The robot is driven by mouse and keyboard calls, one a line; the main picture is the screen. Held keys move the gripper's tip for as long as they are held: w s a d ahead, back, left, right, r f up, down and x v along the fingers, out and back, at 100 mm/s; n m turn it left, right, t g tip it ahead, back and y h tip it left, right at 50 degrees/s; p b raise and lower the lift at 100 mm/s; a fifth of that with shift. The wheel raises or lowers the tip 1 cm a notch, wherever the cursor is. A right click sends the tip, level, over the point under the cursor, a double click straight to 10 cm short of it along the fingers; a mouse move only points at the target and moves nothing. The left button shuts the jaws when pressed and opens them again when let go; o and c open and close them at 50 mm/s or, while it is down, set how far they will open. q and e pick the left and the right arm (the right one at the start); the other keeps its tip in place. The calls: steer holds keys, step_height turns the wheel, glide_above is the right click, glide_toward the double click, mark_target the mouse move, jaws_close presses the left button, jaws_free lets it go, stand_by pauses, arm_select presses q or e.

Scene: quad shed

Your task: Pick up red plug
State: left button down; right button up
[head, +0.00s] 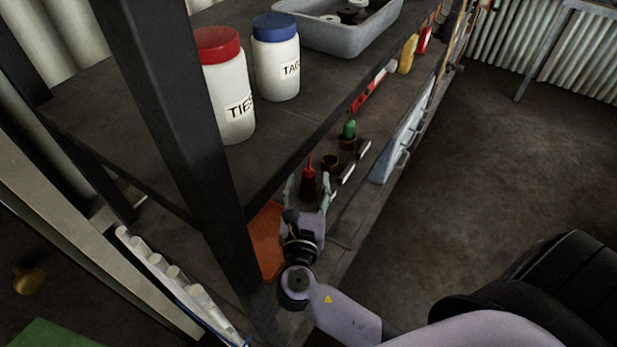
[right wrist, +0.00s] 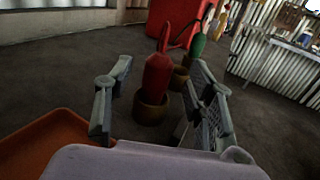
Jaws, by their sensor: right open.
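The red plug (head: 309,185) stands upright on the lower shelf. In the right wrist view the red plug (right wrist: 157,78) sits in a brown round holder (right wrist: 150,108), with its narrow tip up. My right gripper (head: 307,181) is open, with one finger to each side of the plug. In the right wrist view my right gripper (right wrist: 163,72) shows a gap between each finger and the plug. I cannot tell how far the plug reaches in between the fingers. My left gripper is not in view.
A green plug (head: 349,129) stands behind, with an empty brown holder (head: 330,162) between. An orange tray (head: 264,240) lies left of my wrist. The upper shelf (head: 290,128) and its dark post (head: 190,130) are close on the left. Open floor (head: 480,150) lies right.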

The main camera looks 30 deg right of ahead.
mark_target(308, 181)
steer(key=x, duration=0.3)
steer(key=shift+a+p, duration=0.1)
steer(key=shift+p, duration=0.2)
steer(key=shift+w+f, duration=0.1)
steer(key=shift+w, duration=0.2)
steer(key=shift+s, duration=0.1)
steer(key=shift+c, duration=0.2)
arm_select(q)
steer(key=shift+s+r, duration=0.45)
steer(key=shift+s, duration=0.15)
arm_select(e)
jaws_close()
